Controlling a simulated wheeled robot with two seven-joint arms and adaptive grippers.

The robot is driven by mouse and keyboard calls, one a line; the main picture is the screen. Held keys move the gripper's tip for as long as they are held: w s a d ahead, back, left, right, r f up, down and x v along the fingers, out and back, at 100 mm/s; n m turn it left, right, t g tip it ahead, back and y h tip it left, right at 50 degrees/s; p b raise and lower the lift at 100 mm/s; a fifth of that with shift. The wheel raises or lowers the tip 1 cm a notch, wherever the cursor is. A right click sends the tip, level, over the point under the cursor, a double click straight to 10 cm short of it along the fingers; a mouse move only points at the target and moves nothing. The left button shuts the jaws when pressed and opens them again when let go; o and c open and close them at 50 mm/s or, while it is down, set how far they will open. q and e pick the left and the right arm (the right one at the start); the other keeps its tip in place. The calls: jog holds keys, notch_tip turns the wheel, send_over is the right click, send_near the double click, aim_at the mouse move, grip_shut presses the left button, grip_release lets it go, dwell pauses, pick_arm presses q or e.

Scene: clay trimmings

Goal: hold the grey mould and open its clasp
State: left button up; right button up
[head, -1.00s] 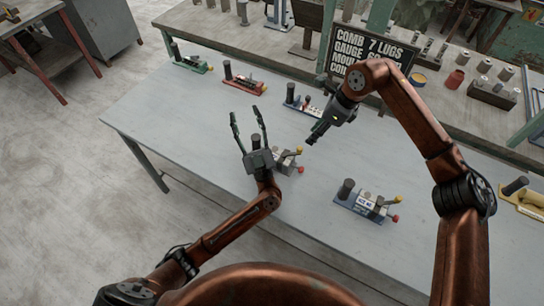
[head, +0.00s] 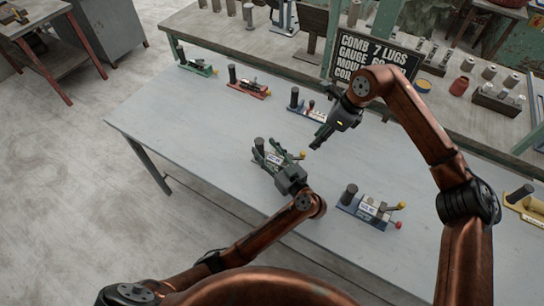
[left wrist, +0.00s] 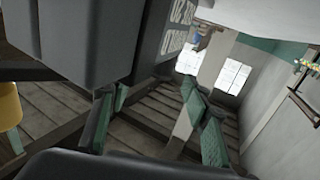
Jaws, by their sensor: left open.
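The grey mould (head: 273,159) lies on the table in the head view, with a dark upright post at its left end and a yellow knob at its right. My left gripper (head: 268,151) is open over it, its fingers partly hiding it. I cannot tell whether they touch it. In the left wrist view the spread green fingers of my left gripper (left wrist: 155,105) show with no object clearly between them. The clasp cannot be made out. My right gripper (head: 318,141) hangs above the table, right of the grey mould. Its fingers are too small to read.
A similar blue-based mould (head: 366,207) with yellow and red knobs lies to the right. Green (head: 198,68), red (head: 249,88) and blue (head: 309,109) fixtures line the far side of the table (head: 200,130). A lettered sign (head: 375,58) stands behind. The table's left part is clear.

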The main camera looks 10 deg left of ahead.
pick_arm(q)
jog(key=shift+x, duration=1)
grip_shut()
